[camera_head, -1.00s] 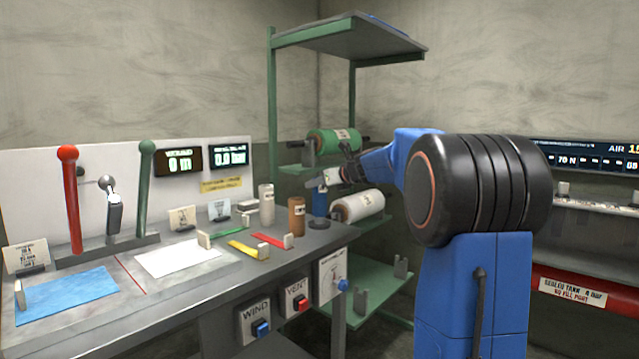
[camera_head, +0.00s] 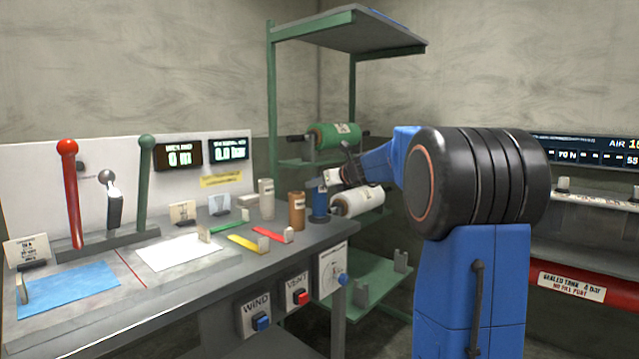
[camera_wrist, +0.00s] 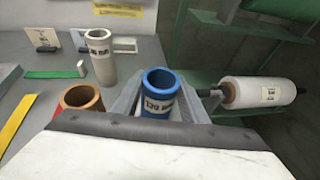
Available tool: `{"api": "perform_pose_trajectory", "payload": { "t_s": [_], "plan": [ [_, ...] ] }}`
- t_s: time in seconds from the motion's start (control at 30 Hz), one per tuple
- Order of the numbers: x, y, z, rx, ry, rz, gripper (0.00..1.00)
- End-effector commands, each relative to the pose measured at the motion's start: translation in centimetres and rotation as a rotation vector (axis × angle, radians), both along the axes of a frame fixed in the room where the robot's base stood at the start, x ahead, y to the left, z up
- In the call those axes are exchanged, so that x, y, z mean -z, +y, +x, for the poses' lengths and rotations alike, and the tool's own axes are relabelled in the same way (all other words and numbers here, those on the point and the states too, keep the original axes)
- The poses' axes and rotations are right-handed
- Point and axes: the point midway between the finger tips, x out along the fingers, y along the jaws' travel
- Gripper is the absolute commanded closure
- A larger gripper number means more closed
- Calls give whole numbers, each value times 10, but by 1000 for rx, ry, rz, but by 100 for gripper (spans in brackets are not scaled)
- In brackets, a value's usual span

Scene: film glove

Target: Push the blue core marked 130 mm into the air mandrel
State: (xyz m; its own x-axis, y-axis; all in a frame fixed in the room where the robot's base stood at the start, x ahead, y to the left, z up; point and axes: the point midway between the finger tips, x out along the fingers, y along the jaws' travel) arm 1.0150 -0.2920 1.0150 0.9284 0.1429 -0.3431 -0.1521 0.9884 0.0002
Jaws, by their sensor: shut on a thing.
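The blue core (camera_head: 319,203) stands upright at the bench's right end. In the wrist view the blue core (camera_wrist: 160,84) is an open-topped tube with a white label on its side; the label's mark is too small to read surely. My gripper (camera_head: 326,184) reaches it from the right, and in the wrist view its grey jaws (camera_wrist: 157,103) are shut around the core's sides. Whether the core's foot touches the bench is hidden. I cannot pick out the air mandrel with certainty in either view.
A brown core (camera_head: 296,211) and a pale grey core (camera_head: 266,199) stand close left of the blue one. Green, yellow and red strips lie on the bench (camera_head: 200,284). A green rack (camera_head: 271,100) with a green roll (camera_head: 335,135) and a white roll (camera_head: 357,201) stands behind.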

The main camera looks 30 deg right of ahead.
Motion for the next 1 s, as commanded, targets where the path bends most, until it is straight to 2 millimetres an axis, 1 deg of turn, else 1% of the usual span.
{"api": "perform_pose_trajectory", "payload": {
  "t_s": [0.47,0.5,0.57,0.87,1.0],
  "plan": [
    [9,0,0,1,0,1,82],
    [9,0,0,1,0,1,53],
    [9,0,0,0,0,0,39],
    [8,0,-1,1,0,0,39],
    [5,-2,-8,1,0,0,39]
  ]
}}
